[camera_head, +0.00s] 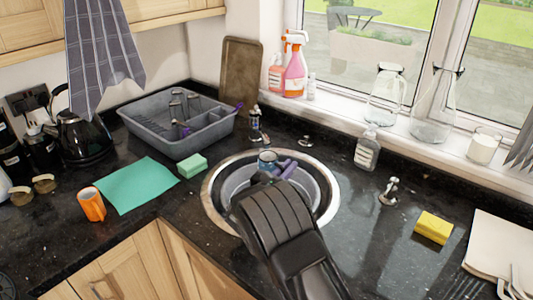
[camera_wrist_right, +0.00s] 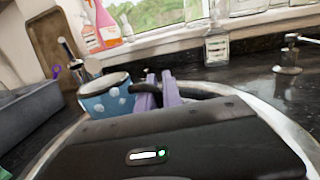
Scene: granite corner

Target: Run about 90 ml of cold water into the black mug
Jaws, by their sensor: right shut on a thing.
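My right gripper (camera_head: 277,170) reaches over the round sink (camera_head: 331,192), its purple fingers pointing away from me. In the right wrist view the fingers (camera_wrist_right: 158,88) are shut at the right side of a blue mug with pale spots (camera_wrist_right: 107,103). A dark bar shows beside the fingers; I cannot tell whether it is the handle. The mug also shows in the head view (camera_head: 267,158), roughly upright over the far part of the sink; its inside is not clear. No plainly black mug shows. A metal tap (camera_head: 255,124) stands behind the sink. My left gripper is out of view.
A grey dish rack (camera_head: 150,128) stands at the back left. A soap bottle (camera_head: 367,151), metal fitting (camera_head: 389,190) and yellow sponge (camera_head: 433,228) stand to the right.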

